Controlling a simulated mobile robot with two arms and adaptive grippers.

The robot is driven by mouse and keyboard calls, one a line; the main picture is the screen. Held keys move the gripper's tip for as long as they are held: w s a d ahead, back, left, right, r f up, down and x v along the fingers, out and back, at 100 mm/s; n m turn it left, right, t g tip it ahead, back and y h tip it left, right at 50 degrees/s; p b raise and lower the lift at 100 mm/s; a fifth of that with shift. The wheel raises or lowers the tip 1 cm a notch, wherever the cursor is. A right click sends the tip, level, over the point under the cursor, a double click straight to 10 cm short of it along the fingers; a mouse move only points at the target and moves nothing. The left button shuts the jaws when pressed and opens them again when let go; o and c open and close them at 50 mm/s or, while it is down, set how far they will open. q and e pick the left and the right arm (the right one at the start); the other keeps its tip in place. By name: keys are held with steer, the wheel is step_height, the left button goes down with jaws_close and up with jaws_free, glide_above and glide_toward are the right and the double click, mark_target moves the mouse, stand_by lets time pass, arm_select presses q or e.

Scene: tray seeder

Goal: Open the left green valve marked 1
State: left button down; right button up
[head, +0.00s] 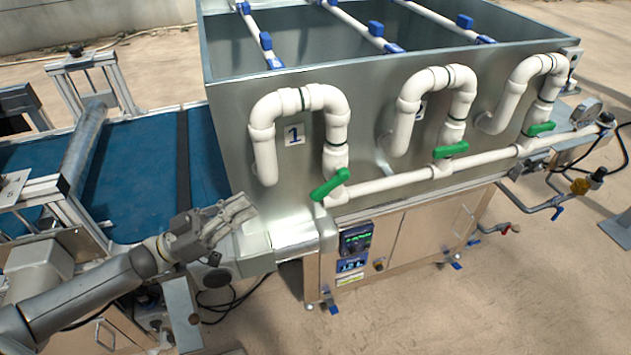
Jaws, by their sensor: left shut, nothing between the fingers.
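The left green valve handle (330,185) sits on the white pipe below the label marked 1 (294,135), on the front of the metal tank. The handle is tilted, its lower end toward the left. My left gripper (245,207) is to the left of the handle and a little lower in the picture, apart from it. Its fingers are together and empty, pointing right. My right gripper is not in view.
Two more green valve handles (451,149) and (540,128) sit on the pipes to the right. White pipe loops (300,97) stand out from the tank wall (232,120). A blue conveyor belt (140,165) lies at the left. A control panel (354,247) is below the pipes.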

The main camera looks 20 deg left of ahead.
mark_target(330, 185)
arm_select(q)
steer(key=r+p+x, duration=0.1)
steer(key=p+x, duration=0.3)
steer(key=x, duration=0.6)
steer(key=shift+m, duration=0.4)
steer(key=shift+w+d+f, duration=0.2)
steer(key=shift+d+f, duration=0.05)
steer(key=shift+f, duration=0.45)
steer(key=shift+w+d+f, duration=0.2)
steer(key=shift+w+f, duration=0.05)
steer(key=shift+f, duration=0.4)
steer(key=shift+w+d+f, duration=0.2)
steer(key=shift+d+f, duration=0.05)
steer(key=shift+f, duration=0.45)
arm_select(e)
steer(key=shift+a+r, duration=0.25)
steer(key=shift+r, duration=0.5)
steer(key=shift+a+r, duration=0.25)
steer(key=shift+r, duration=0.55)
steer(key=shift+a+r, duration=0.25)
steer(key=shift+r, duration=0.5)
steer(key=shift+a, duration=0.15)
